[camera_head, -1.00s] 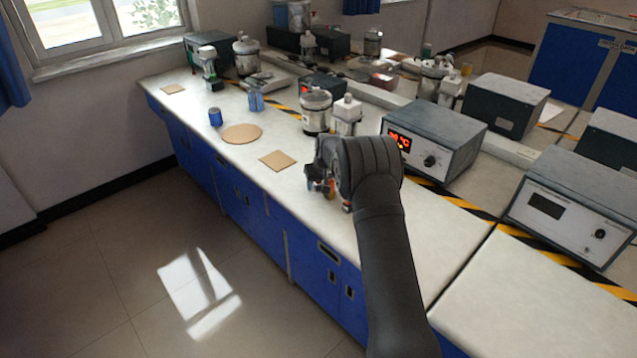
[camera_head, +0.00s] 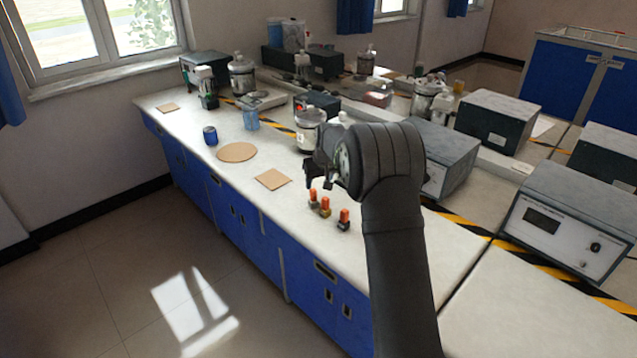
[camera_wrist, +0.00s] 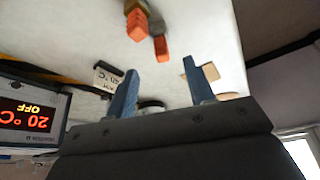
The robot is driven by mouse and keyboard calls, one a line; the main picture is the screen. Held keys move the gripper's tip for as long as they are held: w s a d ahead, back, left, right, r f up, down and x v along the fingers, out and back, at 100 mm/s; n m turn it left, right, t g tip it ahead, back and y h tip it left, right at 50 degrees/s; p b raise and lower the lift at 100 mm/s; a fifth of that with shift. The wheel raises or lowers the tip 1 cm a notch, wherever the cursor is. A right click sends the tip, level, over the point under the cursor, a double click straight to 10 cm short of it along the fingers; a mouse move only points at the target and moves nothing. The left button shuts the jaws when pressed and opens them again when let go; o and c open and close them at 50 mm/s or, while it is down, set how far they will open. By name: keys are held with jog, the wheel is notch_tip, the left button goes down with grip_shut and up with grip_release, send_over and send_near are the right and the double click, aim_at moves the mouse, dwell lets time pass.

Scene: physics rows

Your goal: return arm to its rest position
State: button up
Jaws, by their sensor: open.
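My gripper (camera_head: 314,178) is raised above the bench, at the end of my bent dark arm. In the wrist view its two blue fingers (camera_wrist: 160,68) stand well apart with nothing between them.
A lidded pot (camera_head: 308,132) stands behind the gripper. A square tan pad (camera_head: 272,180) and round tan pad (camera_head: 237,152) lie to the left. The front bench is mostly clear.

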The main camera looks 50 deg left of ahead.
aim_at(315, 198)
jog(key=x, duration=1.2)
jog(key=shift+w+a+f, duration=0.1)
jog(key=shift+f, duration=0.1)
jog(key=shift+o, duration=0.4)
